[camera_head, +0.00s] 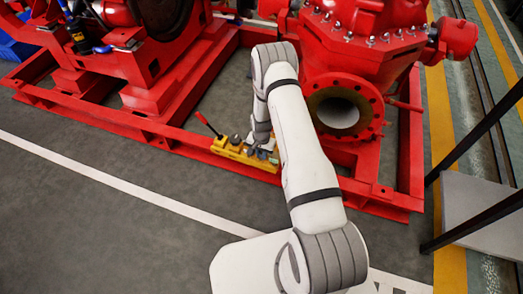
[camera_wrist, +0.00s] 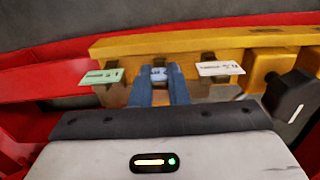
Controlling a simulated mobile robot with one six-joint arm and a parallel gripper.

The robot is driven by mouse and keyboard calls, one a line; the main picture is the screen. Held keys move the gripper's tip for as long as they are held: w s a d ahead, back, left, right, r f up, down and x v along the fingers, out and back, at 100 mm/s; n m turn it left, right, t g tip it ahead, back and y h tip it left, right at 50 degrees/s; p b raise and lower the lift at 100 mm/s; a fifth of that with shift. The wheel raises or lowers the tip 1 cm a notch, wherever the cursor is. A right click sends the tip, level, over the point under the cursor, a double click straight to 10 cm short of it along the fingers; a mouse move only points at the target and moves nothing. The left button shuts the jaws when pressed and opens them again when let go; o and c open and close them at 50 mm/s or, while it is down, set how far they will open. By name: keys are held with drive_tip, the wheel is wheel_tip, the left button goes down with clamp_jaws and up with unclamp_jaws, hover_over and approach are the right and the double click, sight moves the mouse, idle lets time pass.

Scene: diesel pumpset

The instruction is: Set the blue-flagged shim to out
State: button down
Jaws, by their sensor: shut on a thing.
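In the wrist view my gripper (camera_wrist: 159,82) is shut on the small blue flag of the blue-flagged shim (camera_wrist: 158,73), which shows between the two fingertips. The rest of this shim is hidden by the fingers. A green-flagged shim (camera_wrist: 101,77) is to its left and a white-flagged shim (camera_wrist: 219,69) to its right, both apart from the fingers. The flags stand along the front of a yellow bar (camera_wrist: 200,42). In the head view the yellow bar (camera_head: 232,156) lies by the red frame, and my arm hides part of it.
A black knob (camera_wrist: 290,94) stands close on the right in the wrist view. A red-handled lever (camera_head: 207,124) rises at the bar's left end. Grey floor in front is clear.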

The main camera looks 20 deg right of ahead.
sight(261, 153)
drive_tip(key=c, duration=1.4)
unclamp_jaws()
drive_tip(key=shift+w, duration=0.15)
drive_tip(key=shift+r, duration=0.1)
wheel_tip(261, 153, up, 8)
drive_tip(key=p, duration=0.2)
drive_tip(key=shift+f+p, duration=0.2)
drive_tip(key=shift+p, duration=0.1)
